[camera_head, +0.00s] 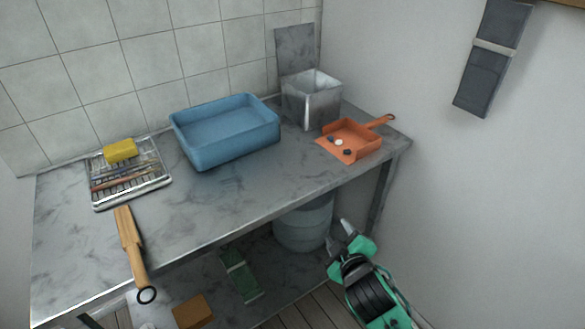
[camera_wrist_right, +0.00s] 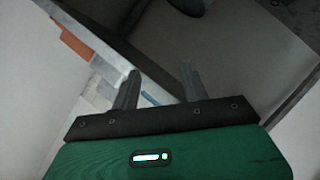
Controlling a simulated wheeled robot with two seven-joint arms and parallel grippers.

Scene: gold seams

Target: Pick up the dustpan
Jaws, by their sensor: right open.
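The orange dustpan (camera_head: 362,139) lies on the right end of the grey worktop (camera_head: 265,190) in the head view. Its handle points right, toward the wall. A white piece and dark pieces lie in its pan. My right gripper (camera_head: 338,236) is open and empty, in front of and below the worktop's front edge, apart from the dustpan. The wrist view shows its two spread fingers (camera_wrist_right: 157,88) with nothing between them. An orange patch (camera_wrist_right: 74,43) at its upper left may be the dustpan; I cannot tell. My left gripper is not in view.
A metal bin (camera_head: 311,100) stands just left of the dustpan, beside a blue tub (camera_head: 225,133). A rack (camera_head: 130,187) with a yellow sponge (camera_head: 120,151) and a wooden-handled tool (camera_head: 130,245) are at left. A bucket (camera_head: 302,226) stands under the worktop. The right wall is close.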

